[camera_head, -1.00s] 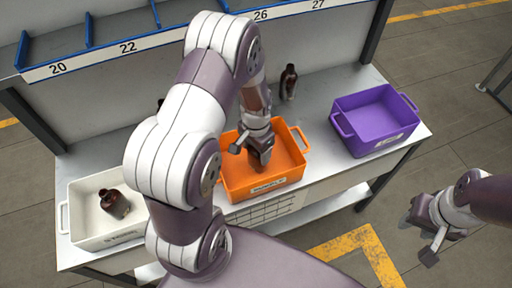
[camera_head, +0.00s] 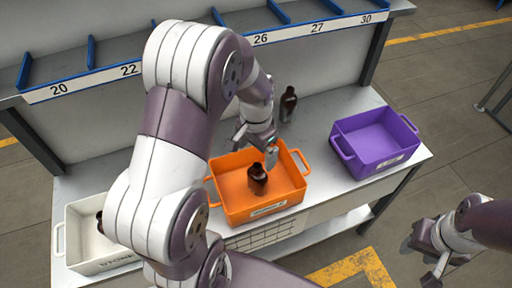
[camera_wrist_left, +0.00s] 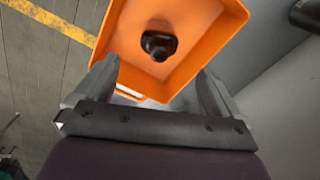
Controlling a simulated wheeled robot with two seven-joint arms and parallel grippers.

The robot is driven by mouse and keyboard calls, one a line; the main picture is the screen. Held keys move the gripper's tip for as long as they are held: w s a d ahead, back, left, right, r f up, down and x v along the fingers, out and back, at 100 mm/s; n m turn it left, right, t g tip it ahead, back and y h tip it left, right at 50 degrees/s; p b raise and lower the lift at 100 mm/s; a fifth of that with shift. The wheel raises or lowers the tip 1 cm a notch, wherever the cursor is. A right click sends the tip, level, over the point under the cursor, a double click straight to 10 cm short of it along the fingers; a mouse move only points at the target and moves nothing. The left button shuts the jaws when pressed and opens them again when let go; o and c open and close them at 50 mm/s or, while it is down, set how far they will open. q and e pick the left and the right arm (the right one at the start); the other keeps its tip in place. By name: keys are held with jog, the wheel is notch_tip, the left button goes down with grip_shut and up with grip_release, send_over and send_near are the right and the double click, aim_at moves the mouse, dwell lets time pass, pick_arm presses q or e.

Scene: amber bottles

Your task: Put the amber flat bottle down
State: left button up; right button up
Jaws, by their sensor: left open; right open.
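The amber flat bottle (camera_head: 257,180) stands inside the orange bin (camera_head: 229,190), near its middle. It also shows in the left wrist view (camera_wrist_left: 158,44), seen from above within the orange bin's walls (camera_wrist_left: 195,70). My left gripper (camera_head: 257,150) is open and empty, above the back part of the orange bin and apart from the bottle. Its two fingers show spread in the left wrist view (camera_wrist_left: 155,85), with the bottle beyond them. My right gripper (camera_head: 425,262) is open and empty, off to the right over the floor, away from the table.
A purple bin (camera_head: 345,140) stands empty on the right of the table. A white bin (camera_head: 75,243) on the left holds a dark bottle (camera_head: 99,222), partly hidden by my arm. Another dark bottle (camera_head: 289,103) stands behind the orange bin. A numbered shelf (camera_head: 190,58) runs along the back.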

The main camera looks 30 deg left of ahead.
pick_arm(q)
jog(key=s+d+r+n+t, duration=0.1)
jog(key=s+d+r+n, duration=0.2)
jog(key=s+d, duration=0.2)
jog(key=s, duration=0.3)
jog(key=shift+s+d, duration=0.2)
jog(key=shift+s, duration=0.05)
jog(key=shift+r, duration=0.1)
dwell(0.7)
